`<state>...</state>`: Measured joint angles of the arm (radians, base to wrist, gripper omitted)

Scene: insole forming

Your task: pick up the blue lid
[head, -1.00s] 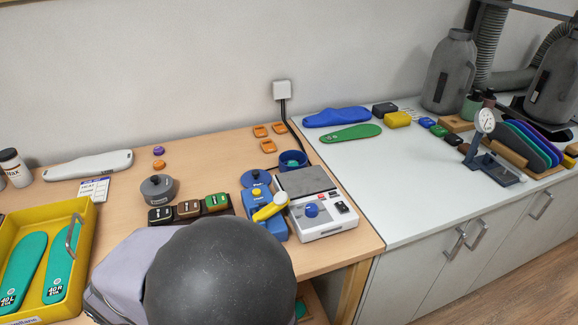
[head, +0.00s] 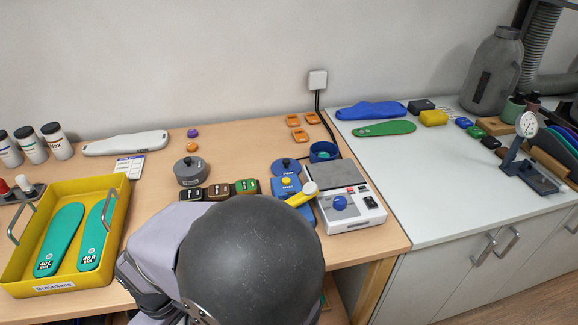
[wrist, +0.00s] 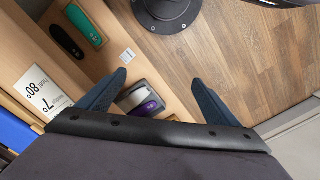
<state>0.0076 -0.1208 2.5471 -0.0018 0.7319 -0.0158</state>
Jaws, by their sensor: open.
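The blue lid (head: 286,166) is a flat round disc with a knob. It lies on the wooden table at the right, behind a blue device (head: 292,186) with a yellow handle. A blue round cup (head: 323,152) stands just right of the lid. My gripper (wrist: 160,82) shows in the wrist view with its two dark blue fingers spread wide and nothing between them. It points down past the bench at the floor and a lower shelf. The lid is not in the wrist view. In the head view my own arm hides the gripper.
A grey lidded pot (head: 190,172) and several small labelled blocks (head: 219,190) stand left of the lid. A yellow tray (head: 122,205) holds teal insoles. Orange pieces (head: 300,135) lie behind.

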